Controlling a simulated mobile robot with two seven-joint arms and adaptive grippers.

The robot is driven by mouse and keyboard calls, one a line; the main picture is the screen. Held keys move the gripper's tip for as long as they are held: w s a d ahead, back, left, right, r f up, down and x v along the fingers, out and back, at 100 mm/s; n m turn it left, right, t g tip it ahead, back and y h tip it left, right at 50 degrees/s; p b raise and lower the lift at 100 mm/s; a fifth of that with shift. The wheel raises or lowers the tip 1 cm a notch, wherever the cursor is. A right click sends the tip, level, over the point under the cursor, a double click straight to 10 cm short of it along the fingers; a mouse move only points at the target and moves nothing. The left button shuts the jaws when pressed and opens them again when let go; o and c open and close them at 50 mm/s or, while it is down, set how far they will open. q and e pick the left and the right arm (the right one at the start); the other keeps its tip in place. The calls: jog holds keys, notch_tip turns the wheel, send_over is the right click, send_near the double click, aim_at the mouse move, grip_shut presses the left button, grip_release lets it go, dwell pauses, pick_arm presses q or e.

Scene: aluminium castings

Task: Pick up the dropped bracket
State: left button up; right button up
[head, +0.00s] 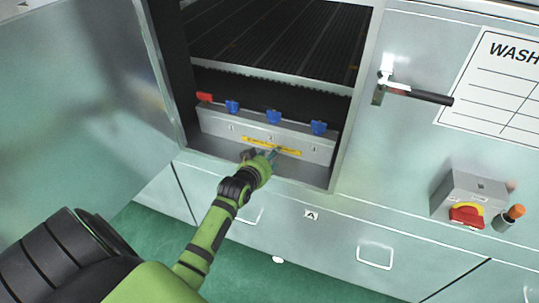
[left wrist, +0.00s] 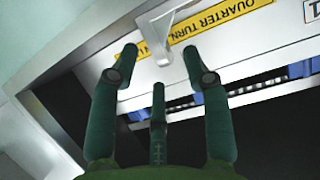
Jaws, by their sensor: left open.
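A pale grey angled piece, which looks like the bracket (left wrist: 158,42), lies just beyond and between my left fingertips in the left wrist view, in front of the yellow label. I cannot tell whether the fingers touch it. My left gripper (head: 270,156) reaches into the low opening of the washer cabinet, by the front of the valve block. Its fingers are spread apart around the piece in the left wrist view (left wrist: 160,54). In the head view the hand mostly hides the piece. My right gripper is not in view.
The valve block (head: 218,124) has a red handle (head: 204,97) and several blue handles (head: 274,117). A dark ribbed rack (head: 275,40) sits above it. The open door (head: 80,80) stands at left. A latch handle (head: 420,94) and red switch (head: 467,215) stick out at right.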

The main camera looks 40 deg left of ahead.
pick_arm(q)
jog(key=shift+x, duration=1.1)
jog(key=shift+w+f, duration=0.15)
jog(key=shift+w, duration=0.15)
grip_shut()
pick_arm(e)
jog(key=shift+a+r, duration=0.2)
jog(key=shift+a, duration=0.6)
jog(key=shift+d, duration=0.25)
